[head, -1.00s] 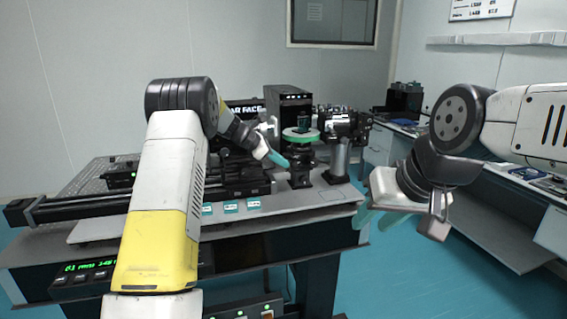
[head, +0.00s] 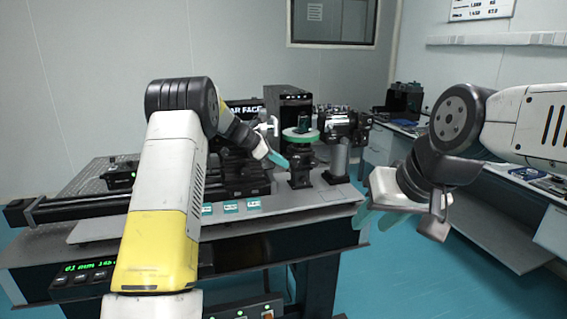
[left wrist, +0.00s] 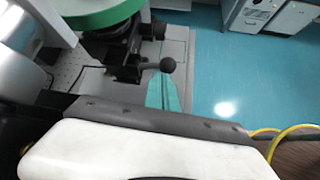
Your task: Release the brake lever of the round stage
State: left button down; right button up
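The round stage (head: 300,135) has a green rim and stands on a black mount near the right end of the optical table. Its green disc also shows at the top of the left wrist view (left wrist: 105,14). Below the disc, a dark lever with a black ball knob (left wrist: 167,65) sticks out to the right. My left gripper (head: 283,161) is beside the mount; its teal fingers (left wrist: 162,92) look pressed together and empty. Their tips appear right by the knob; I cannot tell whether they touch. My right gripper (head: 377,217) is open and empty, off the table's right end.
The optical table (head: 320,196) has a black rail stage (head: 90,205) on the left. A black instrument (head: 340,125) on a grey post stands right of the round stage, and a black box (head: 290,100) behind it. A side bench (head: 530,190) runs along the right. Floor is clear between them.

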pick_arm(q)
jog(key=shift+d+r, duration=0.2)
jog(key=shift+r, duration=0.65)
jog(key=s+a+r, duration=0.2)
jog(key=a+r, duration=0.2)
jog(key=a, duration=0.6)
jog(key=shift+s+a, duration=0.4)
pick_arm(e)
jog(key=shift+s+a, duration=0.25)
jog(key=shift+a, duration=0.25)
